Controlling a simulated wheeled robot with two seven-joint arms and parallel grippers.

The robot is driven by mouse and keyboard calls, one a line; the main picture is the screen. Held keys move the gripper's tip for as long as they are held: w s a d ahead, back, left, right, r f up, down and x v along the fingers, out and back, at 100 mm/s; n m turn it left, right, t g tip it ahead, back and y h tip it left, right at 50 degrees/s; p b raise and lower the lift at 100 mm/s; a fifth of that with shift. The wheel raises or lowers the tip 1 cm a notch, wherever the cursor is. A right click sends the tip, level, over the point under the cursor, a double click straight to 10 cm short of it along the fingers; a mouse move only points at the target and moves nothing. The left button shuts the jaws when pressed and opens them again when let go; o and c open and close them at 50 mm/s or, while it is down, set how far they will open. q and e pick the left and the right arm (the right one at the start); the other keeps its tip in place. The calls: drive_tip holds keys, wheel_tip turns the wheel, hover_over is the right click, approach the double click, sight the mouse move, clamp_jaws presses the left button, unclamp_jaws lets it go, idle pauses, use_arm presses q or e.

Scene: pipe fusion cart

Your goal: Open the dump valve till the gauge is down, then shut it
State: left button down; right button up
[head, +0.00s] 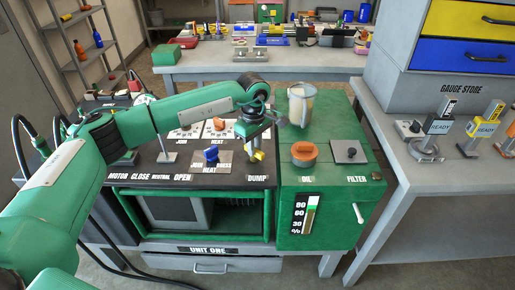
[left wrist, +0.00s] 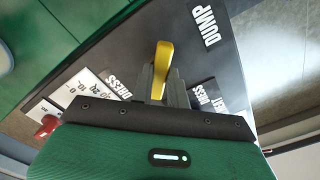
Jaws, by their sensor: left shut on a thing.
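The dump valve's yellow lever (head: 257,156) stands on the black panel just above the DUMP label. My left gripper (head: 256,145) is over it, pointing down. In the left wrist view the two grey fingers (left wrist: 161,88) are shut on the yellow lever (left wrist: 163,62), whose top sticks out beyond them beside the DUMP lettering. I cannot tell the valve's exact setting. No pressure gauge reading is legible; my left arm covers the back of the panel. My right gripper is not in view.
A green box with an orange OIL cap (head: 304,152), a FILTER cap (head: 349,151) and a percent level strip (head: 309,214) stands right of the lever. A clear jug (head: 301,105) stands behind.

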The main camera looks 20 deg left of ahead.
use_arm(q)
drive_tip(key=n+b, duration=0.1)
drive_tip(key=n, duration=0.2)
drive_tip(key=shift+n, duration=1.8)
drive_tip(key=shift+n+b, duration=0.3)
drive_tip(key=shift+n, duration=0.5)
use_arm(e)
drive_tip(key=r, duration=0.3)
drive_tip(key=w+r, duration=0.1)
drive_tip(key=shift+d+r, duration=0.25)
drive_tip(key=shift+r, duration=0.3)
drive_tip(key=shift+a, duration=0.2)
use_arm(q)
drive_tip(key=c, duration=1.4)
unclamp_jaws()
drive_tip(key=shift+o, duration=0.2)
